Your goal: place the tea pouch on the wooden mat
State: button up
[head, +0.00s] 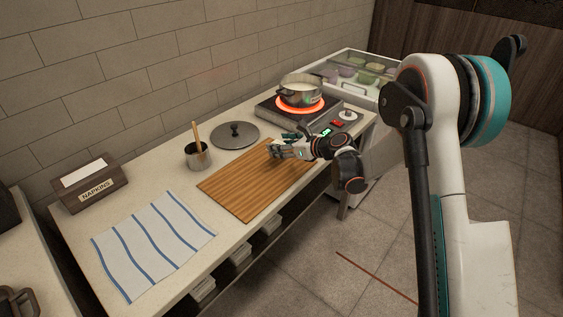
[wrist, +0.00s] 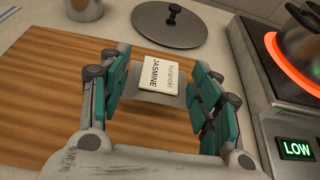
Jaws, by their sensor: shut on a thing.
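The tea pouch (wrist: 157,76), a small pale packet marked JASMINE, sits between the two teal fingers of my gripper (wrist: 160,98) in the wrist view. My gripper is shut on it. The wooden mat (wrist: 50,85) lies below and around the gripper in the wrist view. In the head view, the wooden mat (head: 243,190) lies on the counter and my gripper (head: 275,149) is over its far right end. The pouch is mostly hidden by the fingers there. I cannot tell whether the pouch touches the mat.
A glowing red burner (head: 300,102) with a pot (head: 301,87) is right of the mat. A grey lid (head: 235,135) and a metal cup (head: 198,156) lie behind it. A striped cloth (head: 152,243) and a napkin box (head: 92,186) are left. Most of the mat is bare.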

jog(key=shift+f+b, duration=0.85)
jog(key=shift+f, duration=1.7)
jog(key=shift+f, duration=0.1)
jog(key=o, duration=1.1)
jog(key=shift+c, duration=0.2)
